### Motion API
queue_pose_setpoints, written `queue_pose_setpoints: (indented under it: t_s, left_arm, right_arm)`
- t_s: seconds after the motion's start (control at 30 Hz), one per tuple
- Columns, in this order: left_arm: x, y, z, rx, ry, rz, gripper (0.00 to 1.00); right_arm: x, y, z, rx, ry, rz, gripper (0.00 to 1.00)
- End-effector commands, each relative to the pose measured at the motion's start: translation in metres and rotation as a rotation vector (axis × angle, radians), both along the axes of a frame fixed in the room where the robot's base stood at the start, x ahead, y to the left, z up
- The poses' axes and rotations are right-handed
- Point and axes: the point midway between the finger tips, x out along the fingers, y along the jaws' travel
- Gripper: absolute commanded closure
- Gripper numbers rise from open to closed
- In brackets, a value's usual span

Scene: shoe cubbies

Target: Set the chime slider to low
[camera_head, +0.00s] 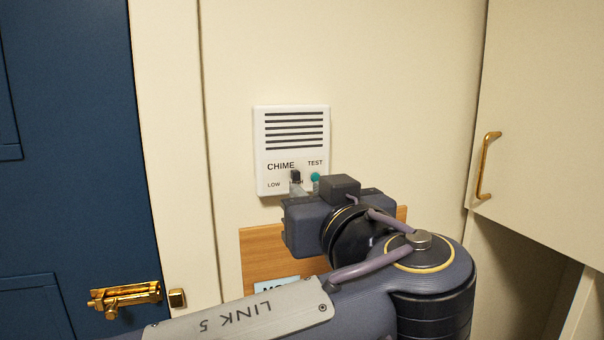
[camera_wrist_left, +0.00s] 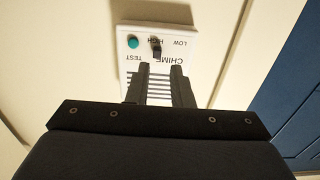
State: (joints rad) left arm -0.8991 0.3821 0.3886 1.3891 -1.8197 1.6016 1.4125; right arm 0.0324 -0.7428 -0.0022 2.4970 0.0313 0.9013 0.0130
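The white chime box (camera_head: 291,150) is mounted on the cream wall, with dark speaker slots above and the words CHIME, TEST, LOW and HIGH below. Its small black slider knob (camera_head: 295,175) stands at the HIGH end. The knob also shows in the left wrist view (camera_wrist_left: 156,47), where the box appears upside down. My left gripper (camera_head: 306,187) is in front of the lower part of the box and partly covers the HIGH label. In the left wrist view its two fingers (camera_wrist_left: 162,68) are apart with nothing between them. Whether a finger touches the knob is unclear. My right gripper is out of view.
A teal test button (camera_head: 315,177) is right of the knob, close to the fingers. A wooden board (camera_head: 262,262) is below the box. A blue door (camera_head: 70,150) with a brass bolt (camera_head: 125,296) is at left, and a cabinet door with a brass handle (camera_head: 485,165) at right.

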Motion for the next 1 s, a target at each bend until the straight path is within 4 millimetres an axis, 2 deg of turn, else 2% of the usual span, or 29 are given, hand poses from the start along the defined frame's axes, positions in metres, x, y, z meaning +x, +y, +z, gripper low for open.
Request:
queue_pose_setpoints:
  t_s: [0.2,0.4,0.7,0.87,1.0]
  left_arm:
    - [0.035,0.01,0.002,0.005,0.005,0.002,0.8]
    - [0.053,0.015,0.001,0.004,0.003,0.0,0.8]
    - [0.055,0.016,-0.001,0.004,0.003,-0.001,0.8]
    - [0.055,0.016,-0.001,0.003,0.003,-0.001,1.0]
    - [0.055,0.016,-0.001,0.003,0.003,-0.001,1.0]
  right_arm:
    - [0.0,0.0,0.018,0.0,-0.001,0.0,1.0]
    - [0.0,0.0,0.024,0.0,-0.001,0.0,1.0]
    - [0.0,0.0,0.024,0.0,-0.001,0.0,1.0]
    - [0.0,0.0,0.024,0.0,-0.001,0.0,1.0]
    - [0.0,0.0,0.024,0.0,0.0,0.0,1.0]
